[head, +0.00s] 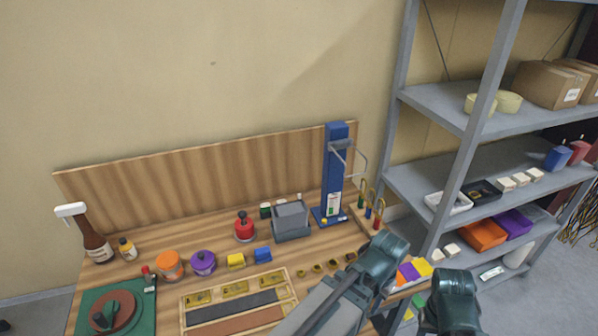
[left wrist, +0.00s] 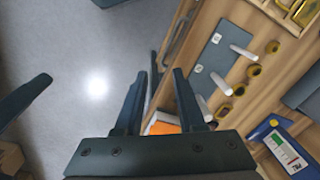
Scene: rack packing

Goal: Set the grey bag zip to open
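I cannot pick out a grey bag or its zip for certain. A flat grey piece (left wrist: 216,60) with small pale marks lies on the wooden table in the left wrist view; I cannot tell if it is the bag. My left gripper (left wrist: 158,75) is open, with nothing clearly between its fingertips, near the table edge. In the head view its arm reaches in from the bottom, and the fingers are hidden. My right gripper (head: 455,300) is right of it in the head view, with its fingertips not clearly visible. A dark finger-like part at the left of the wrist view may belong to it.
The wooden table holds a grey box (head: 291,219), a blue stand (head: 335,175), several brass cups (head: 317,269), colored jars and a slotted wooden tray (head: 188,305). A grey shelf rack (head: 437,112) stands at right. Bare floor (left wrist: 90,40) shows beyond the table edge.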

